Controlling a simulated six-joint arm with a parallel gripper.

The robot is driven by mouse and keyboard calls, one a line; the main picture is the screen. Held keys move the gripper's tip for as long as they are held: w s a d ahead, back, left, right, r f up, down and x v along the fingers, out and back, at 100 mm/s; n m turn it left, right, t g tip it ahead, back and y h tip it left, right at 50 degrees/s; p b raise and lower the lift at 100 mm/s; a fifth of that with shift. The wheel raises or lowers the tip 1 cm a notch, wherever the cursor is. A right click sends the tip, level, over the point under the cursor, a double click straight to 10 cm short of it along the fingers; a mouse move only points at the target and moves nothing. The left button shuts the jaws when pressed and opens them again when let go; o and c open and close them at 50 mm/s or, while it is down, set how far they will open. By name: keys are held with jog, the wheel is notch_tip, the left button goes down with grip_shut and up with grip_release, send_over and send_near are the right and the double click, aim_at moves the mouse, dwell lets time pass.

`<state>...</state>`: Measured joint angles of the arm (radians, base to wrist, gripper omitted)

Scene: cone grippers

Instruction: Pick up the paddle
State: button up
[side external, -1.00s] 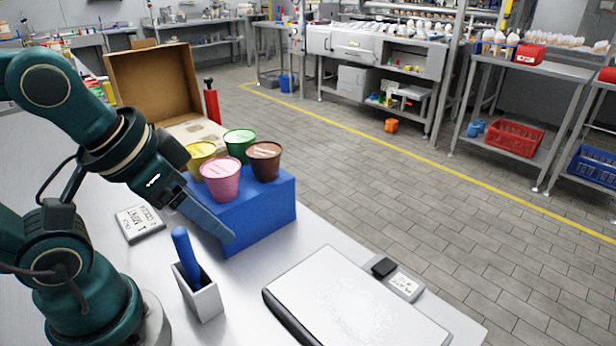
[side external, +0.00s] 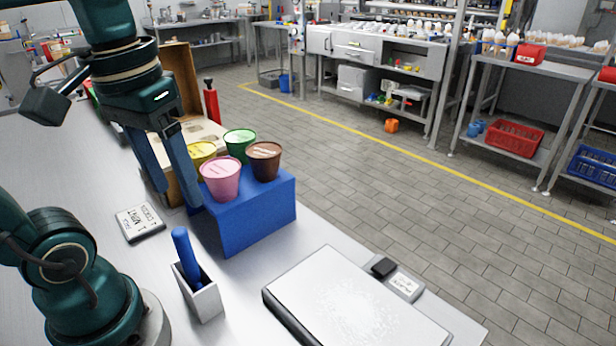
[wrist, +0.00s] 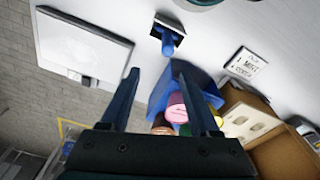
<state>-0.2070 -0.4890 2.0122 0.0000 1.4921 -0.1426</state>
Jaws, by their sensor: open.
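The paddle (side external: 184,252) stands upright in a small light-grey holder (side external: 207,303) on the table, with only its blue handle showing; its lower part is hidden in the holder. The blue handle (wrist: 168,42) also shows in the wrist view, ahead of the fingertips. My gripper (side external: 180,198) points down, open and empty, beside the blue block and behind the paddle in the side view. In the wrist view my gripper (wrist: 160,70) has its two fingers spread wide, apart from the paddle.
A blue block (side external: 255,220) carries pink (side external: 221,180), yellow, green and brown cups close to my gripper. An open cardboard box (side external: 180,75) stands behind. A label sign (side external: 140,222) lies left of the block. A flat white-topped device (side external: 350,305) sits at front right.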

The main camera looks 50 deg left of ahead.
aim_at(179, 230)
jog(key=shift+s+a+r+n+g, duration=0.1)
jog(key=shift+s+a+n+g, duration=0.25)
jog(key=shift+n+g, duration=0.35)
jog(key=shift+f, duration=5.05)
grip_shut()
